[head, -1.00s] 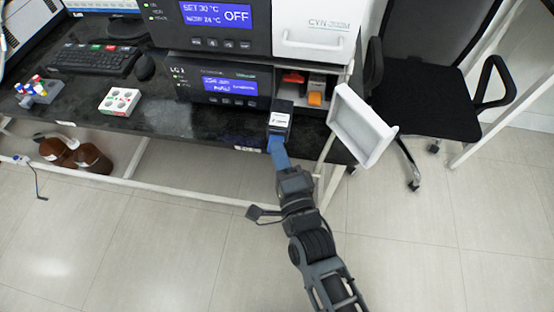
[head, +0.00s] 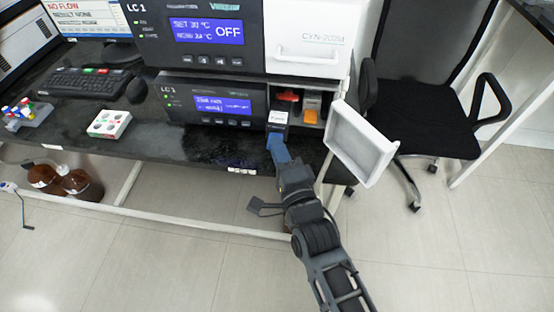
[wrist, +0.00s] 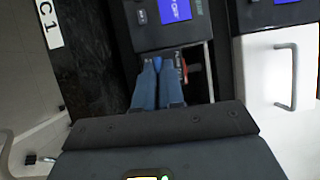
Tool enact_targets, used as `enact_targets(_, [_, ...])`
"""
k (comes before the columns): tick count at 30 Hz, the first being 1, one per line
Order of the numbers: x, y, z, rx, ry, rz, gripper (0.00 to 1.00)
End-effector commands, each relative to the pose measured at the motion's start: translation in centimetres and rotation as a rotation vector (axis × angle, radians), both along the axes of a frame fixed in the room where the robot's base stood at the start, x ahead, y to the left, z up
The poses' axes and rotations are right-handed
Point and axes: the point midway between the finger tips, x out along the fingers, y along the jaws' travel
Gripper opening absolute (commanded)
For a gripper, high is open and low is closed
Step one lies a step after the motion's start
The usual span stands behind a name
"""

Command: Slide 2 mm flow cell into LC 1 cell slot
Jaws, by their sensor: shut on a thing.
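The flow cell (head: 277,119), a small dark block with a white label, is at the left side of the open bay of the lower LC 1 unit (head: 215,102). My gripper (head: 277,143) is shut on it, blue fingers pointing into the bay. The wrist view shows the blue fingers (wrist: 158,82) close together at the bay; the cell is mostly hidden there. The cell slot itself is hidden behind the cell, so I cannot tell how deep it sits. The unit's white door (head: 362,145) hangs open to the right.
A red part (head: 288,96) and an orange block (head: 311,116) sit in the bay right of the cell. The upper unit (head: 215,32) stands above. A white tray (head: 109,124) and a vial rack (head: 24,112) lie left. A black chair (head: 425,115) stands right.

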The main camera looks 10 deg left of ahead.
Motion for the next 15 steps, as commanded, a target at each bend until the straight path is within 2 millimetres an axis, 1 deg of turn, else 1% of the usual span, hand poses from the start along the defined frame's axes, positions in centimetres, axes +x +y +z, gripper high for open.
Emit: enact_targets(15, [1.8, 0.0, -0.2, 0.001, -0.003, 0.001, 0.0])
